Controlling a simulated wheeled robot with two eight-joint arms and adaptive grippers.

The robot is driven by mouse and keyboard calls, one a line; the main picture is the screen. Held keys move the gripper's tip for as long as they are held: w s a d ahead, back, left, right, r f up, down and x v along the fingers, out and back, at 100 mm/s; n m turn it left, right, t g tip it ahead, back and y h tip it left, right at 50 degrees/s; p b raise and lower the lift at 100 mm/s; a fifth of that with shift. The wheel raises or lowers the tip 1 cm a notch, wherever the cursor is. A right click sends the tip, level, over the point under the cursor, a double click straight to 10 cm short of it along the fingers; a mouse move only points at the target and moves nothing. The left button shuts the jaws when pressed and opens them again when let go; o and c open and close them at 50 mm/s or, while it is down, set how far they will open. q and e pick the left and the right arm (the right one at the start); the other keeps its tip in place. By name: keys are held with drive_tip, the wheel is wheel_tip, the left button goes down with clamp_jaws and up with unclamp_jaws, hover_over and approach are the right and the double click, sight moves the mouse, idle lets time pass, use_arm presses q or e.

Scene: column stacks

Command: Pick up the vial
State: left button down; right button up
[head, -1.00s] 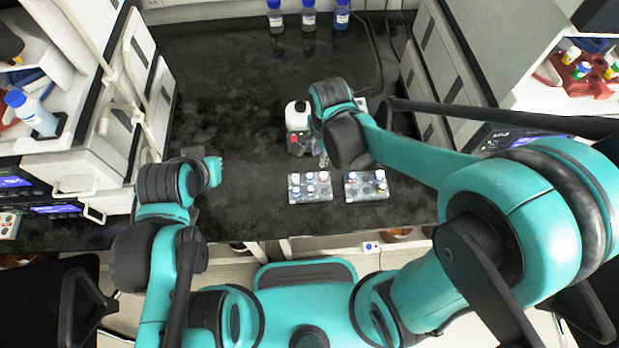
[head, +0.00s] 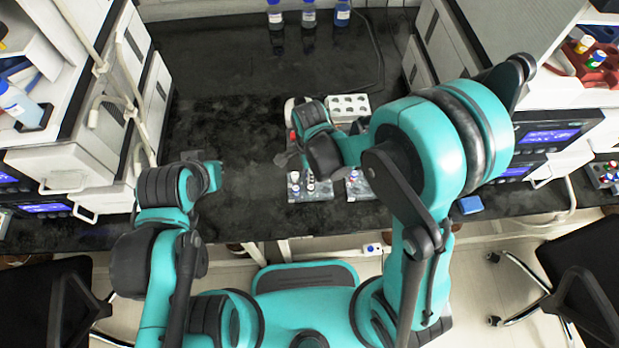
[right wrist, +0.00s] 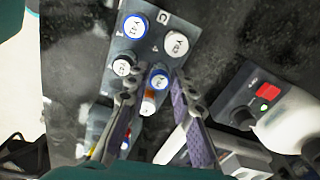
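The left vial rack (head: 322,196) stands near the bench's front edge. In the right wrist view the rack (right wrist: 152,50) holds several vials with white-topped, blue- or white-rimmed caps. One blue-rimmed vial (right wrist: 158,80) with an orange band is between the fingers of my right gripper (right wrist: 155,92). Gaps show beside it, so the fingers look open around it. In the head view my right gripper (head: 292,160) is just above and behind this rack, partly hidden by its wrist. My left gripper (head: 214,168) is off to the left over the bench, its fingers too small to read.
A second vial rack (head: 358,188) stands right of the first, partly hidden by my right arm. A white rack with empty holes (head: 348,107) and a white device with red and green buttons (right wrist: 265,92) stand behind. Blue-capped bottles (head: 309,14) line the back. The bench's left middle is clear.

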drive_tip(key=shift+r, duration=0.1)
drive_tip(key=c, duration=0.5)
drive_tip(key=shift+r, duration=0.1)
drive_tip(key=shift+r, duration=0.2)
wheel_tip(320, 180, up, 4)
drive_tip(key=p, duration=0.2)
drive_tip(key=shift+p, duration=0.3)
drive_tip(key=s+d+r+p, duration=0.1)
drive_tip(key=s+d+r, duration=0.1)
drive_tip(key=d, duration=0.1)
drive_tip(key=s+d+r+p, duration=0.1)
drive_tip(key=s+d+r, duration=0.1)
drive_tip(key=d, duration=0.1)
drive_tip(key=s+d+r+p, duration=0.1)
drive_tip(key=s+d+r, duration=0.1)
drive_tip(key=s+d, duration=0.1)
drive_tip(key=shift+d+r+p, duration=0.2)
drive_tip(key=shift+d+p, duration=0.05)
drive_tip(key=shift+p, duration=0.15)
drive_tip(key=shift+w, duration=0.1)
clamp_jaws()
